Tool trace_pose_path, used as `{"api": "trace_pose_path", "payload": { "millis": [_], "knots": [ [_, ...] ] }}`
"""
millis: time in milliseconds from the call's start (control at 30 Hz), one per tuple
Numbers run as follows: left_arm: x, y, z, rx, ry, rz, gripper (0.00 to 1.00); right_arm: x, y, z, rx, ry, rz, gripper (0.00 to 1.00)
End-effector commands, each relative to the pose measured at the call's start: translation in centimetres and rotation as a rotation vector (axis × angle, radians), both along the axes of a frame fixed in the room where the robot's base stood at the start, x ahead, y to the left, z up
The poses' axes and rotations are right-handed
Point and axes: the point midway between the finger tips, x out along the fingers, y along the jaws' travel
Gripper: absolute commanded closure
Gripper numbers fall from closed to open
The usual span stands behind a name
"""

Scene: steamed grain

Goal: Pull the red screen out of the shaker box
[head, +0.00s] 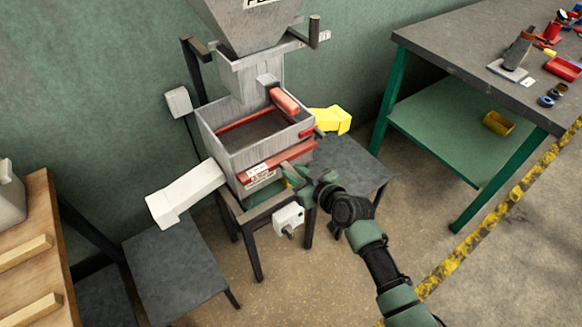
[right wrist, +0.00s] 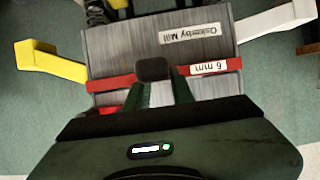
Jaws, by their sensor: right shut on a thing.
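The grey metal shaker box (head: 222,150) stands below the hopper in the head view, open at the top. The red screen (head: 283,160) shows as a red strip across its front, with a white label at its left end. In the right wrist view the red screen (right wrist: 108,83) crosses the box's face (right wrist: 125,48), and its label reads "6 mm". My right gripper (head: 294,175) is at the front of the box, shut on the screen at a dark grip near its middle. The fingers (right wrist: 162,88) hide part of the strip. My left gripper is not in view.
A white spout (head: 185,193) sticks out left of the box and a yellow spout (head: 331,121) right of it. A grey hopper (head: 245,22) hangs above. A green-legged workbench (head: 455,65) with loose parts stands at right. Floor in front is mostly clear.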

Motion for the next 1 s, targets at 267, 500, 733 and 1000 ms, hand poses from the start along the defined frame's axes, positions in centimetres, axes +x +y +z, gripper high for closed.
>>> {"api": "trace_pose_path", "payload": {
  "millis": [267, 500, 733, 1000],
  "knots": [
    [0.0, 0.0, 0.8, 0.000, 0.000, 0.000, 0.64, -1.5, -1.2, 0.4, 0.003, -0.004, -0.001, 1.00],
    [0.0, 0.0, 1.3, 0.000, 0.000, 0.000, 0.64, -2.8, -2.2, 0.4, 0.003, -0.006, -0.002, 1.00],
    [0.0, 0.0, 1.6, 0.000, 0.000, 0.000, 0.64, -4.2, -3.1, 0.4, 0.002, -0.007, -0.001, 1.00],
    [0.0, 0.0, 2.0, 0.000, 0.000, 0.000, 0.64, -5.5, -4.0, 0.4, 0.005, -0.006, -0.001, 1.00]
  ]
}}
